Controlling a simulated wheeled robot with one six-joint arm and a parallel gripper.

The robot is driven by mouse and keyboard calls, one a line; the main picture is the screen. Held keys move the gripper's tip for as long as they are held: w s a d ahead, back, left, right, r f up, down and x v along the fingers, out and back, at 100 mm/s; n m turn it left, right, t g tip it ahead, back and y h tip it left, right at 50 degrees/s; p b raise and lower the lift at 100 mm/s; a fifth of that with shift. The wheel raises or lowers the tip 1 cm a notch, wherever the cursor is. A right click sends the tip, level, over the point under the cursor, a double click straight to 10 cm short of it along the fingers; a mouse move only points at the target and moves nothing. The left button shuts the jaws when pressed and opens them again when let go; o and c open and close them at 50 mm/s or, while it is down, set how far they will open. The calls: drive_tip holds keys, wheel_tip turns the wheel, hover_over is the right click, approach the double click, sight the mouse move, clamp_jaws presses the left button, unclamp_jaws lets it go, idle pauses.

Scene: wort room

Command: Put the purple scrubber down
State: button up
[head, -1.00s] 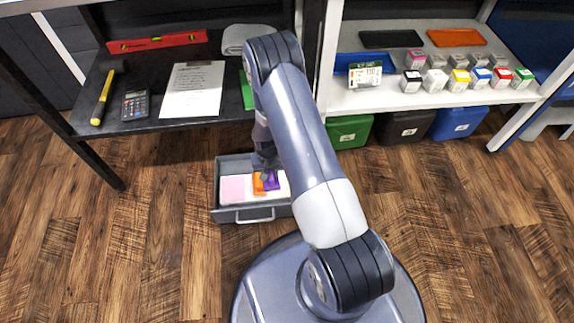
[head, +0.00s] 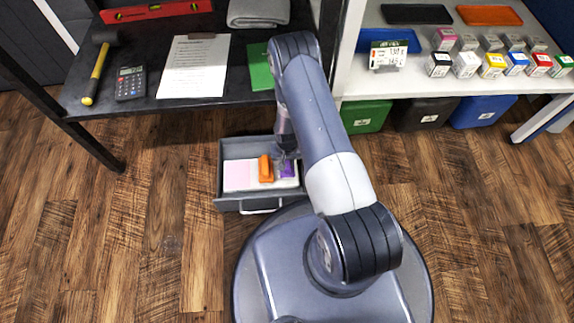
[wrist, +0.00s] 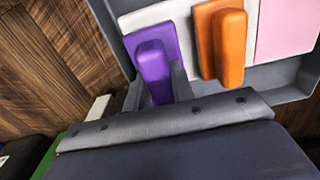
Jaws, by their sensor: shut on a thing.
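The purple scrubber (head: 287,170) is in the right part of the open grey drawer (head: 230,152), partly hidden by my arm. It also shows in the wrist view (wrist: 154,62), with its handle running down between my fingers. My gripper (head: 288,156) reaches down into the drawer and is shut on the purple scrubber. In the wrist view a grey finger (wrist: 180,84) lies along the scrubber's right side. I cannot tell whether the scrubber rests on the drawer's bottom. An orange scrubber (head: 265,169) lies to its left, with a narrow gap between them.
A pink pad (head: 239,174) lies at the drawer's left, on a white area. The dark shelf above holds a clipboard (head: 195,66), calculator (head: 130,83), hammer (head: 98,72) and grey cloth (head: 258,12). Green (head: 367,116), black and blue bins stand right. Floor left of the drawer is clear.

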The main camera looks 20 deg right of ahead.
drive_tip(key=shift+f+b, duration=0.3)
drive_tip(key=shift+f, duration=0.95)
drive_tip(key=shift+f, duration=0.2)
drive_tip(key=o, duration=1)
drive_tip(key=shift+c, duration=0.2)
drive_tip(key=shift+r, duration=0.15)
wheel_tip(320, 180, up, 12)
drive_tip(key=p, duration=0.4)
drive_tip(key=shift+p, duration=0.3)
